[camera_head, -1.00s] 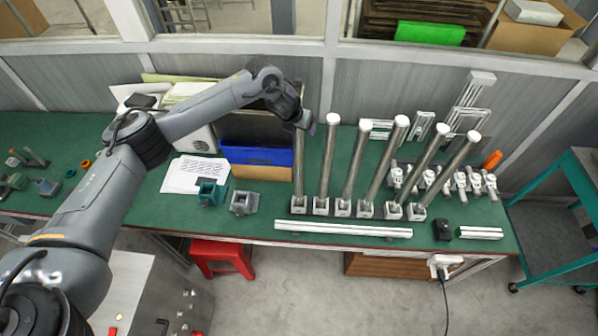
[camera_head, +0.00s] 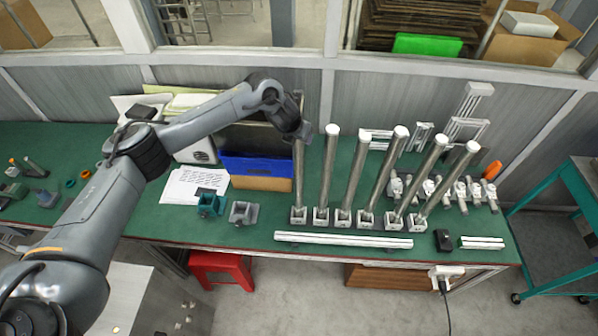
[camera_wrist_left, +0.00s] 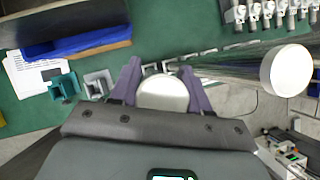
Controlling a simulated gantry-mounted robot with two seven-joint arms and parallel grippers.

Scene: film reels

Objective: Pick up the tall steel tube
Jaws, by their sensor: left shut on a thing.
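Several tall steel tubes stand in a row on the green bench, each in a small square base block. The leftmost tube (camera_head: 298,182) is in my left gripper (camera_head: 301,136), which is shut on it near its top. Its lower end is at its base block (camera_head: 298,215), level with the neighbouring blocks. In the left wrist view the tube's pale round end (camera_wrist_left: 163,93) lies between the two purple fingers (camera_wrist_left: 160,74). The neighbouring tube (camera_head: 326,178) stands close on its right, apart from the gripper; its white cap shows in the wrist view (camera_wrist_left: 286,71). My right gripper is not in view.
A blue bin (camera_head: 257,168) stands behind and left of the held tube. Teal (camera_head: 209,205) and grey (camera_head: 243,212) blocks sit to its left. A long pale rail (camera_head: 343,240) lies in front. Metal fittings (camera_head: 463,190) stand at the right. Other tubes crowd the right side.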

